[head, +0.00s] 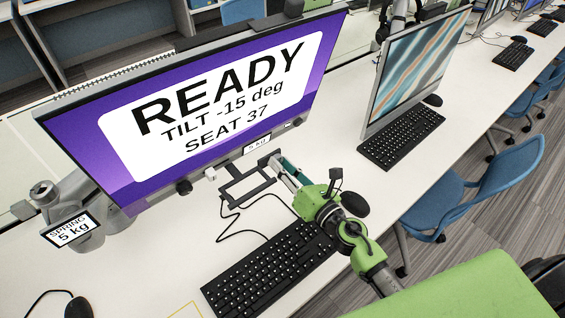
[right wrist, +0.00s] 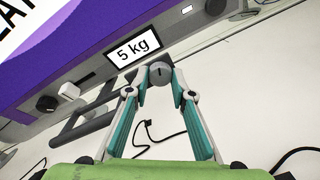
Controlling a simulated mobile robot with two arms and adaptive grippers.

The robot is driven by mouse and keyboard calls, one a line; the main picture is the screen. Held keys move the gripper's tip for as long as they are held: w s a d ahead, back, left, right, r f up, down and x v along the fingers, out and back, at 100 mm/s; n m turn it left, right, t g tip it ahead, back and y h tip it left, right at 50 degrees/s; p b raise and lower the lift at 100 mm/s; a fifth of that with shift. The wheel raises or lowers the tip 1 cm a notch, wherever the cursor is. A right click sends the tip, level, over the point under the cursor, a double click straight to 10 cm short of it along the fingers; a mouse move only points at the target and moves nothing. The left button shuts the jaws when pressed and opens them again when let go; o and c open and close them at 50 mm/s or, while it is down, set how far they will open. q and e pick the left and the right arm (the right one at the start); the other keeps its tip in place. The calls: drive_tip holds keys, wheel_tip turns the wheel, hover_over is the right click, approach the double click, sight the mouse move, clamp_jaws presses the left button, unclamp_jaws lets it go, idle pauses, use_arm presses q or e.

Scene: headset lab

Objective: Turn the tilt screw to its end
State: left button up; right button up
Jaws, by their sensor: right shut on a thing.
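A large monitor (head: 215,90) with a purple screen reads "READY", "TILT -15 deg" and "SEAT 37". My right gripper (head: 274,162) is below its lower edge. In the right wrist view my right gripper (right wrist: 160,78) has its fingertips closed around a round grey slotted head, the tilt screw (right wrist: 159,74). The screw's shaft and what it sits in are hidden. In the head view the fingertips cover the screw. My left gripper is not in view.
A dark frame (head: 245,187) is beside the fingers. A "5 kg" label (right wrist: 135,48) is just above them. A "SPRING 5 kg" sign (head: 72,231) is on the left. A keyboard (head: 268,270) and cables lie on the white table. A second monitor (head: 415,65) stands right.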

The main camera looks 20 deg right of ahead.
drive_tip(key=shift+d+r+m+g+y+p, duration=0.2)
drive_tip(key=shift+m+p, duration=1.45)
drive_tip(key=shift+m, duration=2.65)
drive_tip(key=shift+a+f+m+g+y+p, duration=0.2)
drive_tip(key=shift+m+p, duration=1.45)
drive_tip(key=shift+m, duration=2.65)
drive_tip(key=shift+d+r, duration=0.15)
drive_tip(key=o, duration=0.8)
drive_tip(key=v, duration=1.2)
